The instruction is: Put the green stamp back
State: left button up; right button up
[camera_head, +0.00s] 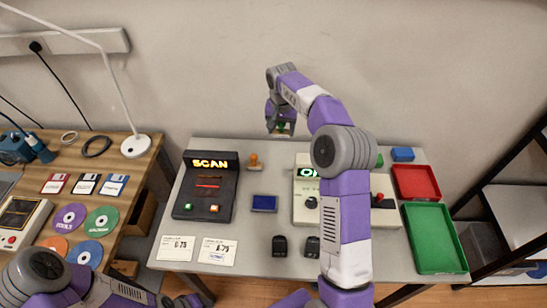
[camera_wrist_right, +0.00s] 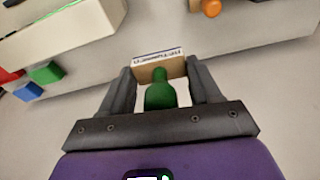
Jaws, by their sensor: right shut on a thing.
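The green stamp (camera_wrist_right: 160,90) is between the fingers of my right gripper (camera_wrist_right: 160,88) in the right wrist view. Its green handle points toward the wrist, and a wooden base with a printed white strip shows beyond the fingertips. In the head view my right gripper (camera_head: 281,124) is shut on the green stamp (camera_head: 281,127), held up near the back of the grey table (camera_head: 250,264). An orange-handled stamp (camera_head: 254,161) stands below and left of it, also seen in the wrist view (camera_wrist_right: 211,8). My left gripper (camera_head: 182,301) is partly cut off at the bottom edge.
A SCAN console (camera_head: 206,205), a lit beige device (camera_head: 303,188) and a blue pad (camera_head: 264,203) occupy the table. Red (camera_head: 416,182) and green (camera_head: 435,238) trays lie right. Two printed cards lie front left. My right arm hides part of the beige device.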

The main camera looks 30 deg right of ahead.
jog(key=b, duration=0.3)
send_over(281, 168)
notch_tip(281, 168, down, 11)
jog(key=shift+s+a+f+b, duration=0.1)
jog(key=shift+f+b, duration=0.3)
jog(key=shift+f, duration=1.2)
jog(key=shift+a+f+b, duration=0.1)
jog(key=shift+f+b, duration=0.3)
jog(key=shift+f, duration=1.2)
jog(key=shift+f, duration=0.2)
jog(key=o, duration=0.6)
jog(key=shift+r, duration=0.1)
notch_tip(281, 168, up, 12)
jog(key=s+p, duration=0.1)
jog(key=p, duration=0.2)
jog(key=shift+s+a, duration=0.15)
jog(key=shift+a, duration=0.2)
jog(key=shift+r, duration=0.15)
